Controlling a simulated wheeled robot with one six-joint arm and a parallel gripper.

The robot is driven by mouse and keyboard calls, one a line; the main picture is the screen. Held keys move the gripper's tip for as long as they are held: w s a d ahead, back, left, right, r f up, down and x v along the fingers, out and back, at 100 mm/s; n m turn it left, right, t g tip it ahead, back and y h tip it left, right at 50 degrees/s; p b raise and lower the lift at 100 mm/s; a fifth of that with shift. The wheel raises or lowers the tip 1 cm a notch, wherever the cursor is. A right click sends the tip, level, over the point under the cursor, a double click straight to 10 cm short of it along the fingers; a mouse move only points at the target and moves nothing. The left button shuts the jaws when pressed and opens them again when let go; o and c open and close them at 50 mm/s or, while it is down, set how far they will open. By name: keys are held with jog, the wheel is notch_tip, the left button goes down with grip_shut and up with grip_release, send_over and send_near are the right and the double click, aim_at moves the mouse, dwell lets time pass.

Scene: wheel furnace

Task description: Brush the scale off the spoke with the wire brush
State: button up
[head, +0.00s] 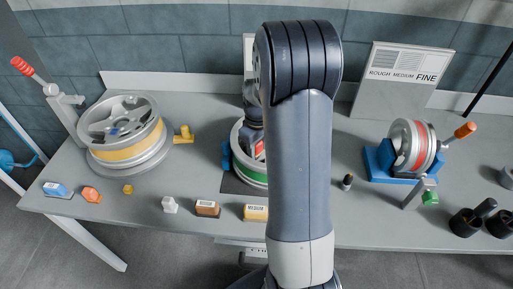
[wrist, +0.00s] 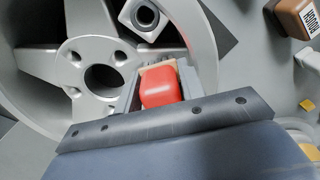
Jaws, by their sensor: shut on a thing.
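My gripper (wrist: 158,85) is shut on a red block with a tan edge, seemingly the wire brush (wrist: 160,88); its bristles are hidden. In the wrist view it is over the right side of a grey spoked wheel (wrist: 40,62), near a spoke and the hub hole. I cannot tell whether the brush touches the spoke. No scale can be made out. In the head view this wheel, with a green band (head: 250,172), stands mid-bench, partly hidden behind my arm. A bit of red (head: 260,148) shows beside my arm there.
A yellow-banded wheel (head: 128,152) is at left, a red-banded wheel (head: 408,145) on a blue stand at right. A brown block (head: 207,209) and a yellow MEDIUM block (head: 254,213) lie near the front edge. A grey holed fitting (wrist: 143,17) stands close above my gripper in the wrist view.

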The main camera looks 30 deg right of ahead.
jog(key=shift+s+a, duration=0.15)
jog(key=shift+a, duration=0.25)
jog(key=shift+d+r, duration=0.1)
jog(key=shift+d, duration=0.1)
jog(key=shift+w+d, duration=0.2)
jog(key=shift+d, duration=0.1)
jog(key=shift+s+a, duration=0.15)
jog(key=shift+a, duration=0.35)
jog(key=shift+d, duration=0.5)
jog(key=shift+a, duration=0.5)
jog(key=shift+d, duration=0.1)
jog(key=shift+d, duration=0.1)
